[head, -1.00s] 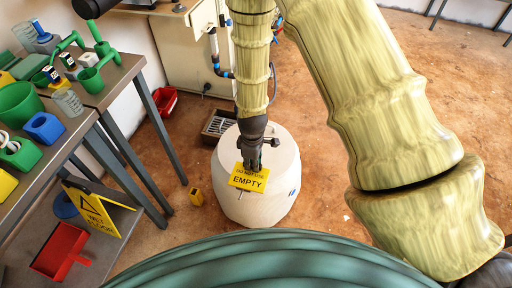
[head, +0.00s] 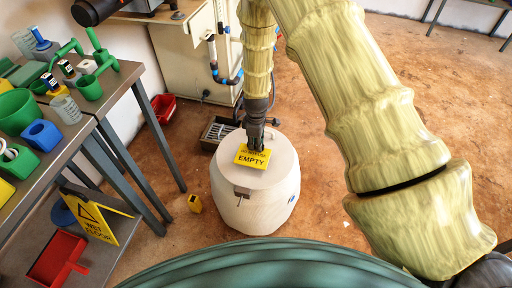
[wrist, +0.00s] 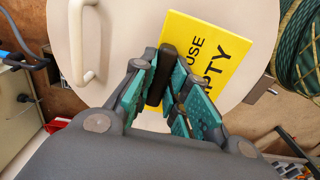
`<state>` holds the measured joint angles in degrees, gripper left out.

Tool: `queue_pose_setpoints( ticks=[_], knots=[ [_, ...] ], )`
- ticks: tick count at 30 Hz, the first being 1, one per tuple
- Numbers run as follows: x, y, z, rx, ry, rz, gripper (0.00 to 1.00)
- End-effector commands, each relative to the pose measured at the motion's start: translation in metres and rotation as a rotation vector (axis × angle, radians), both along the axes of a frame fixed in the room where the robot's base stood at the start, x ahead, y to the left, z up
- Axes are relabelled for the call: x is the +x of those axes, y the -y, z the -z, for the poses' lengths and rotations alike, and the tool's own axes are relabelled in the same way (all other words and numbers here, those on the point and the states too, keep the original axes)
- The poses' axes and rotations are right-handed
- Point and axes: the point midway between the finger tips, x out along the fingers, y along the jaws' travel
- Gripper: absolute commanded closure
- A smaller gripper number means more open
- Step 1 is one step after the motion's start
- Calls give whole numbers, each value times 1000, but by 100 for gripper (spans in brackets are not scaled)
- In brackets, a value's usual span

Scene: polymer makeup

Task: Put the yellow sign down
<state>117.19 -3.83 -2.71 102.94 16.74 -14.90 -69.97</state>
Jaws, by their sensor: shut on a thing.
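The yellow sign (head: 252,157), marked EMPTY, is over the pale top of the white barrel (head: 240,218). My gripper (head: 254,143) is above the barrel and shut on the sign's far edge. In the wrist view the sign (wrist: 228,63) extends away from the fingers (wrist: 172,95), partly hidden by them. The sign looks roughly flat over the barrel's lid (wrist: 120,30); I cannot tell whether it touches the lid.
A white handle (wrist: 78,45) stands on the lid. A bench (head: 118,85) with green items runs along the left. Open brown floor (head: 325,140) lies to the right.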

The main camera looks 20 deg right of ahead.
Motion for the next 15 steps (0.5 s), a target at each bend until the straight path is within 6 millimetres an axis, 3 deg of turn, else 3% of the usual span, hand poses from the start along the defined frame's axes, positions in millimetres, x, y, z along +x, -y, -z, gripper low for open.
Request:
queue_pose_setpoints(
  ticks=[6,15],
  knots=[
    [-1,0,24,-1,-1,0,100],
    [-1,0,25,0,0,0,100]
  ],
)
